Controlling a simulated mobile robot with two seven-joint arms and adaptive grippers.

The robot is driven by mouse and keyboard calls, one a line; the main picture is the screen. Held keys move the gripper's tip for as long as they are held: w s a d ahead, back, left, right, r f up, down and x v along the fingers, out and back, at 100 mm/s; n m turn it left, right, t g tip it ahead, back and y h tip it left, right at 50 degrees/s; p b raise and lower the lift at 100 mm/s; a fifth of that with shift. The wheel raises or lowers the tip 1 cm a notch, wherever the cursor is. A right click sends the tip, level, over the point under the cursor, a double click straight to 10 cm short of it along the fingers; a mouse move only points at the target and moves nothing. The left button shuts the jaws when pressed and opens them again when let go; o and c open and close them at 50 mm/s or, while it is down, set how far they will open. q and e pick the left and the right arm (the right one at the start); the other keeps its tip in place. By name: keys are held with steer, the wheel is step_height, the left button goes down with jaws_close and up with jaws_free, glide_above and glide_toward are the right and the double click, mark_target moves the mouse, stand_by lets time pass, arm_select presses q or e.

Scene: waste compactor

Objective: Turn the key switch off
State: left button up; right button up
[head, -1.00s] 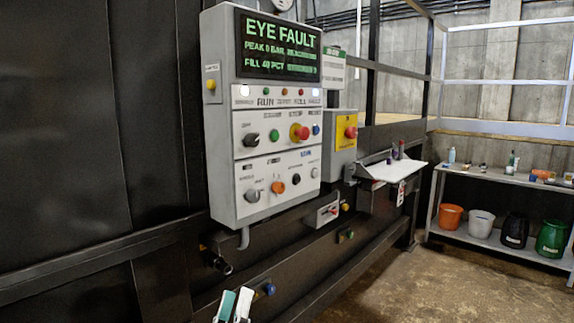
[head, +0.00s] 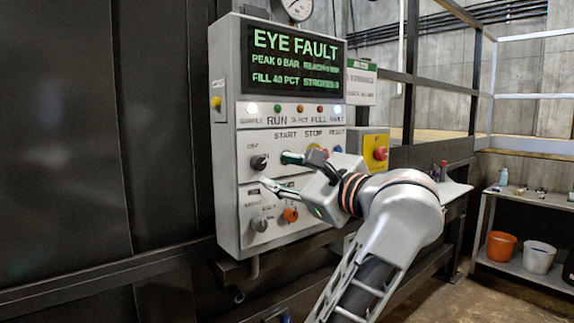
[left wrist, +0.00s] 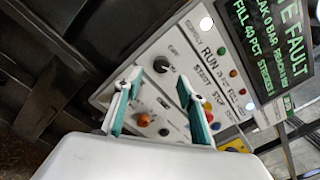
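The control panel (head: 232,190) stands upright on the dark compactor wall. The key switch (head: 259,162) is a black knob on a pale round base, below an OFF label, at the left of the panel's upper control row. It also shows in the left wrist view (left wrist: 161,66), just beyond the finger gap. My left gripper (head: 278,171) is open and empty, with its teal-padded fingers pointing at the panel just right of and below the switch. I see no contact with the switch. In the left wrist view the gripper (left wrist: 158,88) has its fingers well apart. My right gripper is not in view.
A grey selector (head: 259,223) and an orange button (head: 290,214) sit below the switch. My arm hides much of the panel's right side. A red emergency button (head: 380,153) on a yellow box is to the right. The screen (head: 290,60) reads EYE FAULT.

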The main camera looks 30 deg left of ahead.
mark_target(262, 165)
arm_select(q)
steer(key=p+x, duration=0.1)
steer(key=x, duration=0.4)
steer(key=shift+w+a+r, duration=0.1)
steer(key=shift+w+a, duration=0.15)
steer(key=shift+x, duration=1.05)
steer(key=shift+d, duration=0.1)
steer(key=c, duration=1.1)
